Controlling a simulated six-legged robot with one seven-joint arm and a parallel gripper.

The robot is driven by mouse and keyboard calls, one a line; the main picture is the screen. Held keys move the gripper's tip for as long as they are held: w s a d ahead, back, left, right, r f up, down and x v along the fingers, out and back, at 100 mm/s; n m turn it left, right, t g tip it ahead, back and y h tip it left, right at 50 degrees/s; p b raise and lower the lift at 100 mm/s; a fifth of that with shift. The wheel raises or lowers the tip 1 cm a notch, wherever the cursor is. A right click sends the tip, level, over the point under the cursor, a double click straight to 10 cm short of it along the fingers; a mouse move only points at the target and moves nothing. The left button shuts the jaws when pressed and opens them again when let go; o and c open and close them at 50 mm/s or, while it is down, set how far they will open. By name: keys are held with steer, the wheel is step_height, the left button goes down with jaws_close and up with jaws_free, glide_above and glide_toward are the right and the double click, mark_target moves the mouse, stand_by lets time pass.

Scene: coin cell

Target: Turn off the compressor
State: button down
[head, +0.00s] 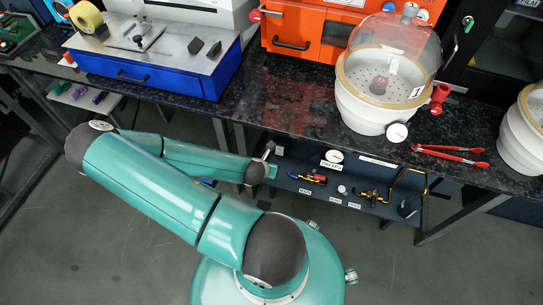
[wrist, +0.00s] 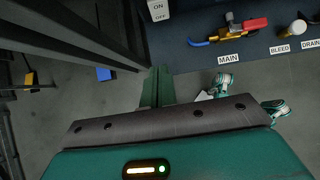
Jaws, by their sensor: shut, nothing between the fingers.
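A dark blue-grey panel under the bench (head: 375,185) carries valves and gauges; no part is labelled as the compressor in what I can read. In the wrist view a pale ON/OFF label (wrist: 158,10) is at the top edge, and anything above it is cut off. A valve with a red handle (wrist: 255,24) sits above the MAIN label (wrist: 229,61). My gripper (wrist: 159,70) is shut and empty, its tips a little below the ON/OFF label in the picture and apart from it. In the head view my gripper (head: 270,162) is at the panel's left end.
BLEED (wrist: 280,48) and DRAIN (wrist: 311,43) labels lie right of MAIN. The bench (head: 285,100) overhangs the panel. A black post (wrist: 95,40) stands left of my gripper. Red tongs (head: 450,152) and a domed white pot (head: 375,108) are on the bench.

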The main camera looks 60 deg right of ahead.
mark_target(280, 151)
steer(key=d+r+x, duration=0.1)
steer(key=d+x, duration=0.1)
steer(key=x, duration=1.1)
steer(key=shift+r, duration=0.4)
steer(key=shift+w+d, duration=0.1)
steer(key=shift+d, duration=0.05)
steer(key=shift+d+f, duration=0.25)
steer(key=shift+d, duration=0.05)
steer(key=shift+d+r, duration=0.1)
steer(key=shift+r, duration=0.75)
